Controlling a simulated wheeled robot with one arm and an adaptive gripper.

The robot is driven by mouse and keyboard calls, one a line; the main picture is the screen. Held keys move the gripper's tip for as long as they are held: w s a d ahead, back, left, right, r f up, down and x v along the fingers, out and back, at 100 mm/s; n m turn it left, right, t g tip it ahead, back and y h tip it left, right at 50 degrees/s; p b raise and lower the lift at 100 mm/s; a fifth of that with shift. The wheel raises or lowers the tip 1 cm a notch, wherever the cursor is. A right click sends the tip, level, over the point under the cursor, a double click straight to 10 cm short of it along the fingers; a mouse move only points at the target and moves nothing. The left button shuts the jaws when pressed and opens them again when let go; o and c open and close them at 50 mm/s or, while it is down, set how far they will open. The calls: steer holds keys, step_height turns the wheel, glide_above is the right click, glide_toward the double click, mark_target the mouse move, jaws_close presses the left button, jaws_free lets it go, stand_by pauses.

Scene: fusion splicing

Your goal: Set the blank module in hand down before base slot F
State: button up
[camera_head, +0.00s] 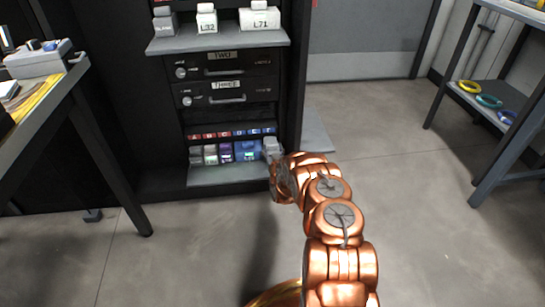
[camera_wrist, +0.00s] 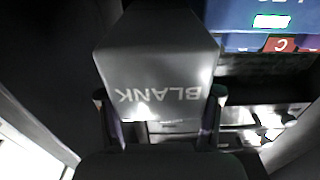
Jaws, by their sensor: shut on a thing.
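My gripper (camera_head: 279,168) is shut on the grey blank module (camera_head: 271,146), at the right end of the low module row in the cabinet. In the wrist view the module (camera_wrist: 160,60) sits between the two fingers (camera_wrist: 162,118), its word BLANK upside down. The base slots' label strip (camera_head: 231,134) runs above the row; its right end, with label F, is just above the module. Slot F itself is hidden behind the module and gripper. A blue module (camera_head: 246,150) stands just left of the held one; a blue module also shows at the wrist view's upper right (camera_wrist: 262,15).
A grey ledge (camera_head: 228,176) juts out below the row, with bare room in front of the modules. The cabinet's dark side post (camera_head: 291,100) is close to the right. Drawers labelled TWO and THREE (camera_head: 226,84) are above. Tables stand at far left and right.

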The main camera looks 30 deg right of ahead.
steer(key=shift+f+b, duration=1)
steer(key=shift+f, duration=0.65)
steer(key=shift+f, duration=0.15)
steer(key=o, duration=1.3)
